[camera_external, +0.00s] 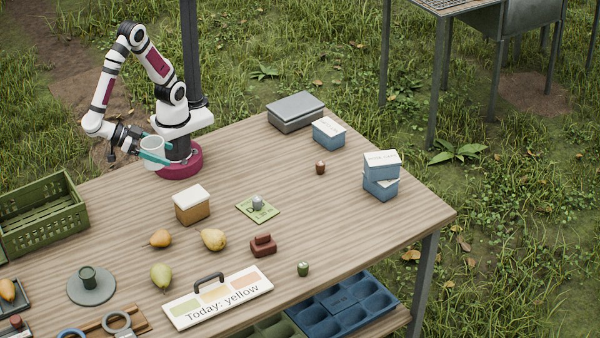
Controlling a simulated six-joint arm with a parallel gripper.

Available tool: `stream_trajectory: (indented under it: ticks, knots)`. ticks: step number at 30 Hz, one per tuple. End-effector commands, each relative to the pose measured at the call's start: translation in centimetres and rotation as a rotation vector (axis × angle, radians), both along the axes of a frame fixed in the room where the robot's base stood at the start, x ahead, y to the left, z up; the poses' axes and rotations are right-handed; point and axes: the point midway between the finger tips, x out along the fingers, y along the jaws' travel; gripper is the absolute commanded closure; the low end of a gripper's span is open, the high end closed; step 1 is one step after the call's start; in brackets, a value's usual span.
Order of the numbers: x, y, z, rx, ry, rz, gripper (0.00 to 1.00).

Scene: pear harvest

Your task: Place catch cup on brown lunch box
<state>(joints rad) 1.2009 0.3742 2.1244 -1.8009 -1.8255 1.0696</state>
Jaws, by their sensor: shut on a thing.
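My gripper (141,146) is shut on a pale cup with a teal band, the catch cup (152,153). It holds the cup up beside my base at the table's back left, apart from the other things. The brown lunch box (192,206), with a cream lid, stands on the table to the right of and nearer than the cup. Its lid is bare. The exact grip of the fingers on the cup is too small to tell.
Pears (214,239) lie in front of the lunch box. A green card with a grey knob (258,209) is to its right. A green crate (45,213) stands at the left edge. Blue boxes (381,175) and a grey box (296,111) stand further right. A sign (217,299) lies at the front.

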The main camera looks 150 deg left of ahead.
Motion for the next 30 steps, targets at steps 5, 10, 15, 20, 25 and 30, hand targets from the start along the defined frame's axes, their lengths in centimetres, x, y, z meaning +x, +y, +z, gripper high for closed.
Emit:
stream_trajectory:
  ticks: [5, 10, 15, 20, 25, 30]
  knots:
    - [-2.1, 0.2, -0.6, 0.001, -0.002, 0.02, 0.7]
    - [1.2, 4.0, -3.6, 0.005, 0.001, 0.028, 0.7]
    - [4.2, 7.2, -6.3, 0.002, 0.0, 0.025, 0.7]
    - [5.3, 8.2, -8.1, 0.003, 0.002, 0.019, 0.7]
    - [5.3, 8.1, -11.0, 0.0, 0.0, 0.018, 0.7]
    - [5.3, 8.1, -11.2, -0.002, -0.002, 0.018, 0.7]
